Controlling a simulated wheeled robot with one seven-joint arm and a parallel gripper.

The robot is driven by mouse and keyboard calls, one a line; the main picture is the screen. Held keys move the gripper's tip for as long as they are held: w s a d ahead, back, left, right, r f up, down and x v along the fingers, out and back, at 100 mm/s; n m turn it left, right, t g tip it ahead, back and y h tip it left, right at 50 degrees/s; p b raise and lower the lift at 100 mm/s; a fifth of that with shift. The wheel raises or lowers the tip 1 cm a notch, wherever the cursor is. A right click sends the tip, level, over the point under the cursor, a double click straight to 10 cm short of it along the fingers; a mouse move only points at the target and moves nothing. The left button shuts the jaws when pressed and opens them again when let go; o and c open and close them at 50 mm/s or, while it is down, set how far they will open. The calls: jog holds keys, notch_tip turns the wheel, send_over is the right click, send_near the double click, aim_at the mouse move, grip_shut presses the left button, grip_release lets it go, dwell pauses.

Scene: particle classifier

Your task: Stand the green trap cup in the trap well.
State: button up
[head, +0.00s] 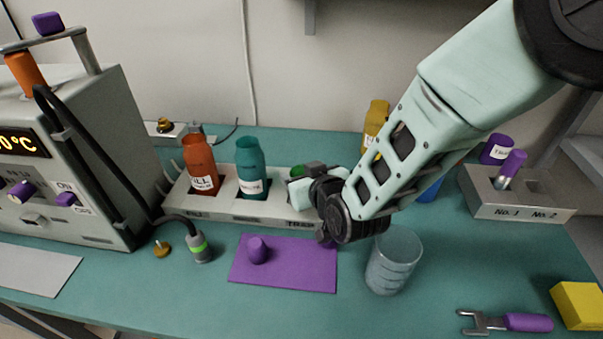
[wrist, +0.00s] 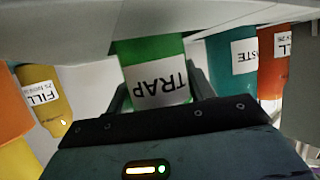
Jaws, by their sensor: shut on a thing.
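The green trap cup (wrist: 150,50) is between my gripper's fingers (wrist: 160,82) in the wrist view, its white TRAP label facing the camera and upside down in the picture. In the head view only a bit of its green rim (head: 297,171) shows behind my gripper (head: 308,182). My gripper is shut on the cup over the right end of the grey rack (head: 272,220), at the part marked TRAP. The trap well's opening is hidden by my gripper and the cup. I cannot tell whether the cup's base is inside the well.
An orange bottle (head: 201,160) and a teal bottle (head: 250,158) stand in the rack to the left. In front are a purple mat (head: 290,270) with a purple knob-like piece (head: 257,250) and a clear beaker (head: 393,262). A yellow bottle (head: 376,117) stands behind my arm.

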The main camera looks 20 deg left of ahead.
jog(key=o, duration=1)
jog(key=shift+f, duration=0.15)
jog(key=shift+r, duration=0.2)
jog(key=b+v, duration=0.1)
jog(key=v, duration=1.1)
jog(key=shift+f, duration=0.1)
